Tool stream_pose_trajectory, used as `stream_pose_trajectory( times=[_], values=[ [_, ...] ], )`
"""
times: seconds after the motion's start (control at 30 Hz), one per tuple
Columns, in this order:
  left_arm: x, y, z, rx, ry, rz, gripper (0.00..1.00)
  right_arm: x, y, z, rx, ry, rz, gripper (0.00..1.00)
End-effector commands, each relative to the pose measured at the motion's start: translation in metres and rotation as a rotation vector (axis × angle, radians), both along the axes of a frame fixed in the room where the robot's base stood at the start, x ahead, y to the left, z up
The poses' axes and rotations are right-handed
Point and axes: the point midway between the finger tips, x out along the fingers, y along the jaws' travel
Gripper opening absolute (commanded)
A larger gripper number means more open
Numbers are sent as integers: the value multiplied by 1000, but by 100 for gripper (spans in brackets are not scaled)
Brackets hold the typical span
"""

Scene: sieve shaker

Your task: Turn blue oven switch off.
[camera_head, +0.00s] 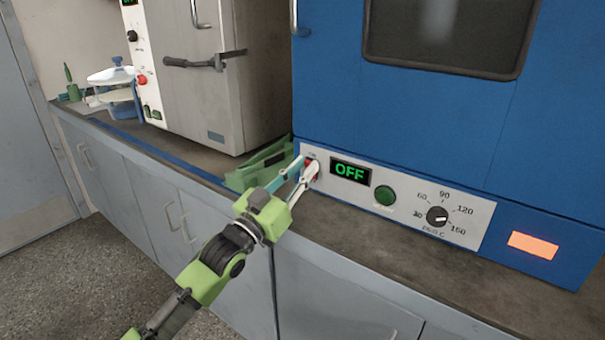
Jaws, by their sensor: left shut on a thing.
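The blue oven (425,120) stands on the counter at the right, with a pale control panel along its lower front. My right gripper is not in view.
A green button (385,195) and a temperature dial (437,215) are on the same panel. A grey oven (205,75) stands to the left. A green tray-like object (262,165) lies between the ovens. Blue and white equipment (118,95) stands at the far left.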

Motion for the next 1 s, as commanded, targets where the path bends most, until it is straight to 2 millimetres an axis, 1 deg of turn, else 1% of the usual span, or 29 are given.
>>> stream_pose_trajectory(
  times=[0.33, 0.37, 0.4, 0.77, 0.87, 1.0],
  values=[
    [0, 0, 0, -2, -2, 0, 0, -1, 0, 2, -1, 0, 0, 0],
    [0, 0, 0, -2, -2, 0, 26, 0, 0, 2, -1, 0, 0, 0],
    [0, 0, 0, -2, -2, 0, 35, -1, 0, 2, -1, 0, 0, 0],
    [-1, 1, -1, -1, -2, 0, 35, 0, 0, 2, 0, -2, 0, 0],
    [-7, 6, -4, -1, -1, 1, 35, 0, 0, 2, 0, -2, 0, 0],
    [-26, 19, -12, 1, 0, 0, 35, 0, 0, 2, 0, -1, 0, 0]
  ],
)
